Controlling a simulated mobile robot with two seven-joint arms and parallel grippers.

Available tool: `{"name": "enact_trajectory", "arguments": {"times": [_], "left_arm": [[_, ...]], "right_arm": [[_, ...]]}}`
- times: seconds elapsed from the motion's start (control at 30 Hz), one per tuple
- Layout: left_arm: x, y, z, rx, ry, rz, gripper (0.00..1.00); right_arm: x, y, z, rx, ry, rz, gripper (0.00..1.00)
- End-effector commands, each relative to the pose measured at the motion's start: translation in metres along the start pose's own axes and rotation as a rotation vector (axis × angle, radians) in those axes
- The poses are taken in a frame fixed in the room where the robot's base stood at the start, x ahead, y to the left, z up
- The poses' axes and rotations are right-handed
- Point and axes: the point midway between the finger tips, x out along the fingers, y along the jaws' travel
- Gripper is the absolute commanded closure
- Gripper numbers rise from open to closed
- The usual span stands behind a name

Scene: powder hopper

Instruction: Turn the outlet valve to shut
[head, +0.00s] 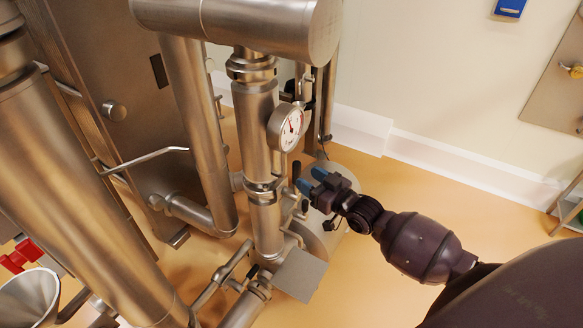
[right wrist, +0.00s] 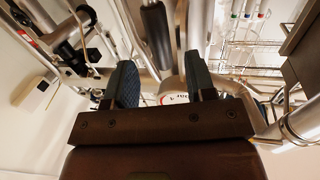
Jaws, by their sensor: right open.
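My right gripper (head: 312,181) reaches in from the right toward the steel pipework, its blue fingertips apart and nothing between them. A black, upright handle (head: 296,171), which looks like the outlet valve's lever, stands just left of the fingertips. In the right wrist view a black cylindrical grip (right wrist: 157,35) appears beyond the open fingers (right wrist: 158,85), lined up with the gap between them and not visibly touched. I cannot tell the valve's position from these frames; its body is partly hidden by pipes and the gripper. My left gripper is not in view.
A round pressure gauge (head: 286,127) sits on the vertical pipe (head: 257,115) just above and left of the gripper. A flat steel plate (head: 300,275) lies below. A red handle (head: 20,255) is at far left. The orange floor (head: 400,200) at right is clear.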

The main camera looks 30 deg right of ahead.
Motion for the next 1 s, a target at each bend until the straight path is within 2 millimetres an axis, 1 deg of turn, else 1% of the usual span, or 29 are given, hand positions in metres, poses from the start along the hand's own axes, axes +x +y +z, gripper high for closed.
{"name": "enact_trajectory", "arguments": {"times": [0.03,0.2,0.4,0.57,0.87,1.0], "left_arm": [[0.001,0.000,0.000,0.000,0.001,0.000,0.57],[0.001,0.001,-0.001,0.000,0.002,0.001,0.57],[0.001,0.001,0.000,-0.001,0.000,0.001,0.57],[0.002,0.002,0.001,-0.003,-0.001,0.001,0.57],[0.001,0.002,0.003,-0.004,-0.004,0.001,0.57],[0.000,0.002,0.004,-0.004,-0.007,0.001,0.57]], "right_arm": [[0.010,-0.001,0.000,0.001,0.002,-0.001,0.50],[0.037,-0.001,0.001,0.001,-0.001,-0.001,0.50],[0.059,-0.001,0.001,0.002,-0.001,0.000,0.50],[0.066,-0.001,0.001,0.001,-0.001,-0.001,0.50],[0.068,-0.001,0.001,0.001,-0.002,-0.001,0.50],[0.067,-0.001,0.001,0.001,-0.002,-0.001,0.71]]}}
